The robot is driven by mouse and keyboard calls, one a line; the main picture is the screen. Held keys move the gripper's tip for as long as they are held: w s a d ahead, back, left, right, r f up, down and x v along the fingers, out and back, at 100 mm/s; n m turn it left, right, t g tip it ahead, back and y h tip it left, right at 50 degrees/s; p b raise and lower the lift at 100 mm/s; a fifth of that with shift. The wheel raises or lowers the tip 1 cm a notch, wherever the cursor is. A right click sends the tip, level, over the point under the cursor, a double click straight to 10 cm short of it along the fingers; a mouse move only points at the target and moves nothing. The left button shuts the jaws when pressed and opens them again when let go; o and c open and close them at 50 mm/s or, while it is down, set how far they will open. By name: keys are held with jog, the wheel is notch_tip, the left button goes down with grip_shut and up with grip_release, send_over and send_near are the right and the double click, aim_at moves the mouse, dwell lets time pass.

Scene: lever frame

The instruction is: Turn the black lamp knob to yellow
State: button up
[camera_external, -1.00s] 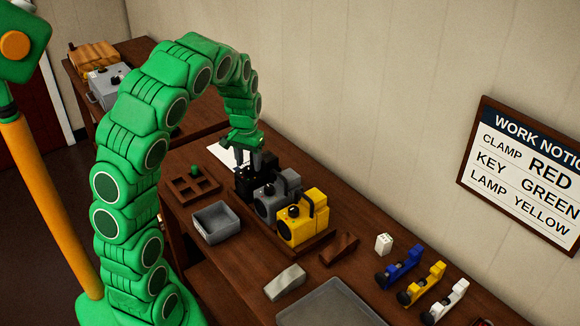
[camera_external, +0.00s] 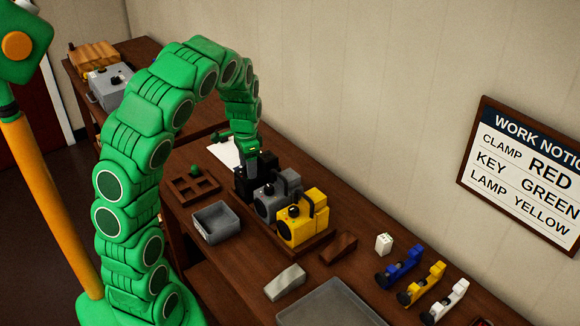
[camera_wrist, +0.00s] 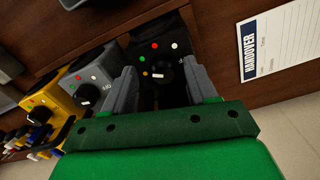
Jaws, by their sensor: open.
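The black lamp (camera_external: 241,188) stands at the far end of a row of three lamps, partly hidden by my gripper (camera_external: 253,162). In the wrist view, the black lamp's face shows its round black knob (camera_wrist: 163,72) with red, white, green and yellow-orange dots around it. A white mark on the knob lies at its left side, close to the yellow-orange dot. My gripper (camera_wrist: 159,70) is open, with one grey finger on each side of the knob. I cannot tell whether the fingers touch it.
The grey lamp (camera_external: 278,196) and yellow lamp (camera_external: 303,220) stand close beside the black one. A grey bin (camera_external: 215,222) and a brown divided tray (camera_external: 195,187) lie left of them. The work notice (camera_external: 528,172) hangs on the wall, reading LAMP YELLOW.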

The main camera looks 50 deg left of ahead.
jog(key=shift+m, duration=0.6)
notch_tip(320, 180, up, 8)
jog(key=shift+r, duration=0.1)
jog(key=n, duration=0.9)
jog(key=shift+n, duration=0.4)
jog(key=shift+c, duration=0.5)
